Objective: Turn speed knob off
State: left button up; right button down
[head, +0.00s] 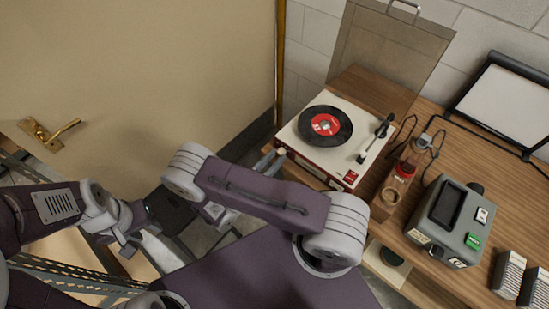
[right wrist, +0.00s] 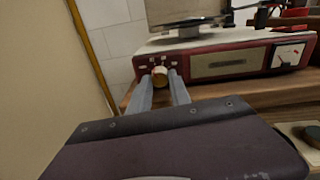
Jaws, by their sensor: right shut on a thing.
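The record player (head: 300,131) has a cream top and a red front, and stands at the left end of the wooden counter. Its speed knob (right wrist: 159,76) is a small brass-coloured round knob at the left of the red front; small white marks surround it. My right gripper (right wrist: 161,84) has its two grey fingers on either side of the knob and is shut on it. In the head view the right gripper (head: 270,159) reaches the player's front left corner. My left gripper (head: 130,247) hangs low at the left, away from the player; its fingers are unclear.
A black record with a red label (head: 326,124) lies on the platter, under a raised clear lid (head: 388,45). A door (head: 140,75) is at the left.

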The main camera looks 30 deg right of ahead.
jog(key=n, duration=0.5)
jog(key=shift+r+n+p, duration=0.1)
jog(key=shift+n+p, duration=0.2)
dwell(0.4)
jog(key=c, duration=1.2)
grip_release()
